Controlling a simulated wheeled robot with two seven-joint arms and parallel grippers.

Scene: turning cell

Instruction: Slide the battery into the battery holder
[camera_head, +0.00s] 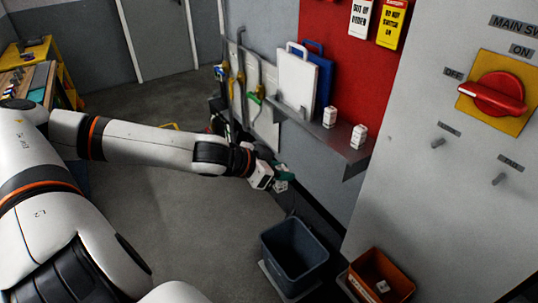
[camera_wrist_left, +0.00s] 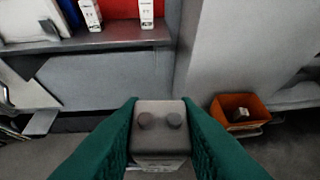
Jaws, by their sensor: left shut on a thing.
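My left gripper (camera_head: 281,176) reaches in from the left in the head view, in front of the wall below the shelf. In the left wrist view its green fingers (camera_wrist_left: 160,140) are shut on a pale grey battery (camera_wrist_left: 158,145), whose two round terminals face the camera. The battery is held in the air, apart from the shelf and bins. Two similar white blocks stand upright on the grey shelf (camera_head: 310,122), a left one (camera_head: 329,116) and a right one (camera_head: 358,136). I cannot pick out the battery holder in either view. My right gripper is out of view.
A dark blue-grey bin (camera_head: 295,240) stands on the floor below the gripper. An orange bin (camera_head: 395,270) right of it holds a small white block (camera_head: 382,286). A grey cabinet with a red switch (camera_head: 492,94) stands at the right. Clear floor lies left of the blue-grey bin.

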